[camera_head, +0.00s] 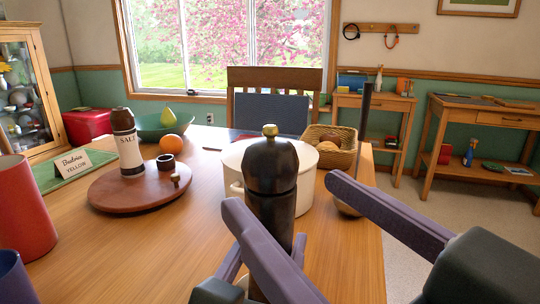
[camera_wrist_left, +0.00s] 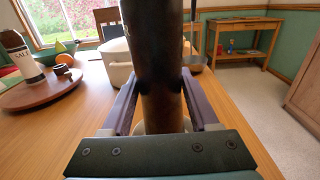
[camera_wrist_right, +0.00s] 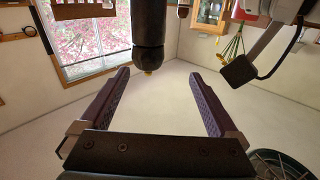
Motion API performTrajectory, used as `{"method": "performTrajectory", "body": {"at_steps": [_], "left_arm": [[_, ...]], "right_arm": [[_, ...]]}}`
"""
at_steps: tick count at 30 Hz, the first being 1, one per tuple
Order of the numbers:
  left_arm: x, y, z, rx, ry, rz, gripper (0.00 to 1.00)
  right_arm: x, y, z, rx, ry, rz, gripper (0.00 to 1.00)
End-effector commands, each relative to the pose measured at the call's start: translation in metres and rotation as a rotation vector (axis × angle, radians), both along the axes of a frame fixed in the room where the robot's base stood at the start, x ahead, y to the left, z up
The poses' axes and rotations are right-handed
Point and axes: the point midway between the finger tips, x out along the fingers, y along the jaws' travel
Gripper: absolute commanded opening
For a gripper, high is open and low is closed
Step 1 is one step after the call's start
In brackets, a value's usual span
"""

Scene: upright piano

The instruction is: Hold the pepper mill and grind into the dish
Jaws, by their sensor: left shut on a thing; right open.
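The dark pepper mill (camera_head: 270,165) with a brass knob stands upright at the front of the table. My left gripper (camera_head: 267,250) is shut around its lower body; the mill (camera_wrist_left: 155,60) fills the middle of the left wrist view. A pale rim, perhaps the dish (camera_wrist_left: 187,124), shows by the mill's foot, mostly hidden. In the right wrist view the mill's head (camera_wrist_right: 149,45) appears inverted, knob near the fingertips.
A white pot (camera_head: 305,170) stands behind the mill, with a basket (camera_head: 325,137) beyond. A round wooden tray (camera_head: 115,203) at left bears a salt mill (camera_head: 126,145) and small jars. A red cylinder (camera_head: 20,210) stands at front left. The table between is clear.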

Motion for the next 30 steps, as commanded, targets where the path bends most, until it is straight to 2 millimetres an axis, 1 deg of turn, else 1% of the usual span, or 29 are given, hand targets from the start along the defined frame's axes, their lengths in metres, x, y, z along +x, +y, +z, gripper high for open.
{"method": "performTrajectory", "body": {"at_steps": [3, 6, 12, 16, 20, 30], "left_arm": [[0.000, 0.001, -0.001, 0.002, 0.003, 0.001, 0.00], [0.000, 0.001, -0.001, 0.002, 0.003, 0.001, 0.00], [0.000, 0.001, -0.001, 0.002, 0.003, 0.001, 0.00], [0.000, 0.000, -0.001, 0.001, 0.003, 0.000, 0.00], [0.000, 0.000, -0.001, 0.001, 0.003, 0.000, 0.00], [0.000, 0.000, -0.001, 0.001, 0.003, 0.000, 0.00]], "right_arm": [[0.003, -0.005, -0.001, -0.012, -0.010, 0.106, 0.96], [0.007, -0.014, -0.001, -0.015, -0.001, 0.169, 0.96], [0.015, -0.032, 0.000, -0.023, 0.025, 0.226, 0.96], [0.020, -0.035, 0.001, -0.022, 0.033, 0.234, 0.96], [0.031, -0.025, 0.002, -0.019, 0.031, 0.234, 0.96], [0.080, 0.024, 0.002, -0.019, 0.031, 0.234, 0.96]]}}
